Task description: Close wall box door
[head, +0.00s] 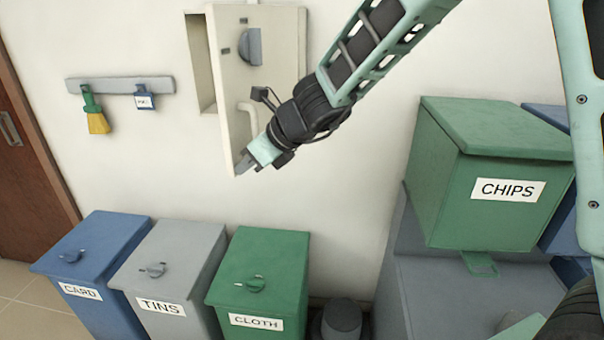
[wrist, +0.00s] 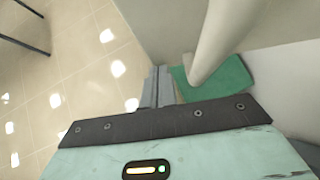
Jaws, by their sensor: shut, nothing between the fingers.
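The cream wall box (head: 198,65) is on the wall, its recess showing as a dark strip left of its door. The door (head: 275,75) stands partly open, its left edge out from the wall. It carries a grey round fitting (head: 251,46) and a pale curved bar, partly behind my arm; a pale rounded bar (wrist: 213,40) also shows in the wrist view. My gripper (head: 241,168) is shut and empty at the door's lower left corner; whether it touches is unclear. Its fingers (wrist: 159,88) show in the wrist view.
Blue CARD (head: 105,245), grey TINS (head: 185,245) and green CLOTH (head: 270,245) bins stand below along the wall. A green CHIPS bin (head: 450,205) sits on grey bins at right. A rail (head: 112,85) with a brush hangs left of the box. Bare wall lies between them.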

